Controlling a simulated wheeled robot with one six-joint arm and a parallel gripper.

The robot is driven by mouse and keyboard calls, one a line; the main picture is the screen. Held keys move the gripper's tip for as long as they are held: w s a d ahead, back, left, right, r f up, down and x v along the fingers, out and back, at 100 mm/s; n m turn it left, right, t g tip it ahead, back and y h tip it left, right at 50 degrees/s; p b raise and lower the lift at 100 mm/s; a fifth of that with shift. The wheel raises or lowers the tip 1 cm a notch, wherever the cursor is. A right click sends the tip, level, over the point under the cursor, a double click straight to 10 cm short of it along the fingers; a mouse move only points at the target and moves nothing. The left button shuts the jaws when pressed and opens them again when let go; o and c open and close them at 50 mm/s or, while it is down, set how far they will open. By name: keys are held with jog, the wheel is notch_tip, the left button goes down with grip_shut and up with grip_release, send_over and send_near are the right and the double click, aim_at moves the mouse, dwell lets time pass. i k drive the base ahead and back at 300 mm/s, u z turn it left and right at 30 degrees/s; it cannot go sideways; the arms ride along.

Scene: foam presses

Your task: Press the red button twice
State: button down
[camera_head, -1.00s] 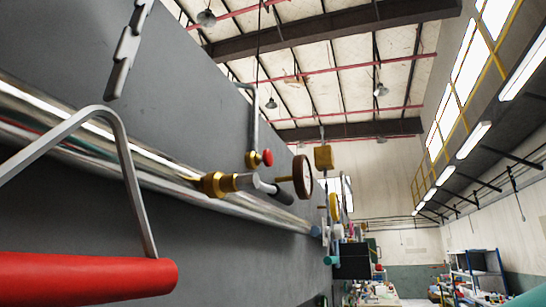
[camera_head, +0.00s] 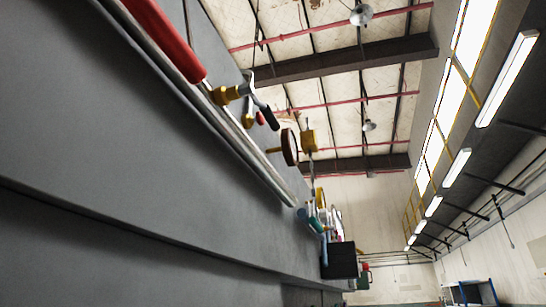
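A small round red part (camera_head: 261,117) shows on the far part of a large grey machine side, next to brass fittings. It is partly behind a dark handle, and I cannot tell whether it is the red button. A long red bar (camera_head: 168,38) runs along the machine at the upper left. My gripper is not in view.
A grey machine wall (camera_head: 110,170) with a shiny pipe (camera_head: 240,138) fills the left side close by. A round gauge (camera_head: 290,147), a yellow box (camera_head: 308,140) and a black box (camera_head: 339,261) stick out from it. Open hall space lies to the right.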

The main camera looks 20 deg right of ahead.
aim_at(260, 121)
jog(key=u, duration=0.05)
jog(key=k, duration=0.5)
jog(key=z, duration=2.05)
jog(key=i, duration=1.15)
jog(key=u, duration=2.35)
